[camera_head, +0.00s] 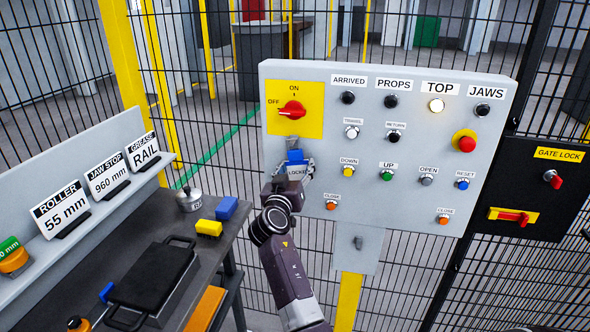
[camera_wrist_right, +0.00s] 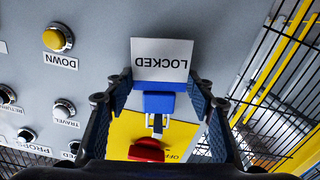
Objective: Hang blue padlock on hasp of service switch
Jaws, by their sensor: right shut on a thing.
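The blue padlock (camera_head: 295,156) with a white LOCKED tag (camera_head: 297,171) is in my right gripper (camera_head: 292,176), just below the service switch. In the right wrist view the blue padlock (camera_wrist_right: 158,103) and the LOCKED tag (camera_wrist_right: 164,60) sit between the fingers of my right gripper (camera_wrist_right: 160,92), which is shut on the padlock. The padlock's shackle points toward the red switch handle (camera_wrist_right: 147,150). The red handle (camera_head: 292,110) is on a yellow plate (camera_head: 312,122), turned toward OFF. The hasp is small and partly hidden; I cannot tell whether the shackle passes through it. My left gripper is out of view.
The grey panel (camera_head: 420,200) carries several buttons close to the right of my gripper. A dark bench (camera_head: 150,215) at left holds a yellow block (camera_head: 209,228), a blue block (camera_head: 227,208) and a metal weight (camera_head: 189,200). A black gate lock box (camera_head: 540,190) is at right.

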